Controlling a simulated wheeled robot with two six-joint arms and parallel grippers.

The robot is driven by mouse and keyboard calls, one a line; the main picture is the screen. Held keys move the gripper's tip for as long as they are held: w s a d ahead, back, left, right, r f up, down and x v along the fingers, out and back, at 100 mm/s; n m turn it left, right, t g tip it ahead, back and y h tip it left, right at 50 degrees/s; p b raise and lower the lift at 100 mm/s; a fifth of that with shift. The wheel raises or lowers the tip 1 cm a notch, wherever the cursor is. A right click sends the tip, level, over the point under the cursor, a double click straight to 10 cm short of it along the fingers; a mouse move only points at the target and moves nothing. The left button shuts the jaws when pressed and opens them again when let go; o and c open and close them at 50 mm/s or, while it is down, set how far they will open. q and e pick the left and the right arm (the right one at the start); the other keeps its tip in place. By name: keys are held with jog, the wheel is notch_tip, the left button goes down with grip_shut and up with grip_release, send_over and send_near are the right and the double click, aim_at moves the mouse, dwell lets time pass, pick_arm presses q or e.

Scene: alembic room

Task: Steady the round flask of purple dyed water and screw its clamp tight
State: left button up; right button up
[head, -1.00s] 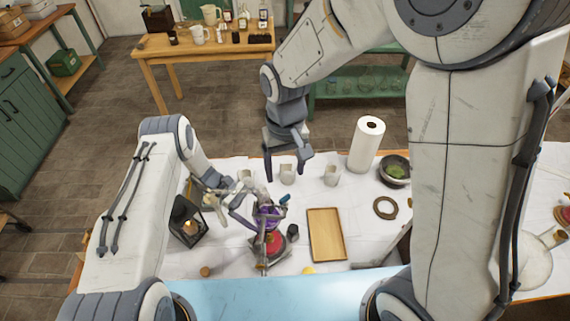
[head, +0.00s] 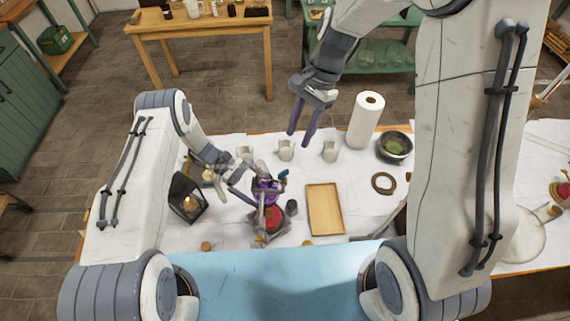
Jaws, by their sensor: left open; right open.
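The round flask of purple dyed water (head: 266,188) sits in a stand on the white-covered table, above a red round thing (head: 273,217). A small blue piece (head: 283,174), apparently the clamp's screw, sticks out at the flask's upper right. My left gripper (head: 250,184) is open at the flask's left side, its fingers near the glass. I cannot tell whether they touch it, and they partly hide the flask and stand. My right gripper (head: 299,138) is open and empty, fingers pointing down, above the table's far edge, beyond the flask and apart from it.
A black lantern (head: 187,199) stands left of the flask. A wooden tray (head: 325,209) lies to its right, with a ring (head: 384,183) farther right. Several beakers, a paper roll (head: 367,120) and a bowl (head: 394,147) line the back. A small dark cup (head: 291,207) stands close by.

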aim_at(284, 171)
jog(key=shift+m, duration=0.4)
jog(key=x, duration=1.2)
jog(key=shift+w, duration=0.2)
jog(key=shift+r, duration=0.1)
grip_shut()
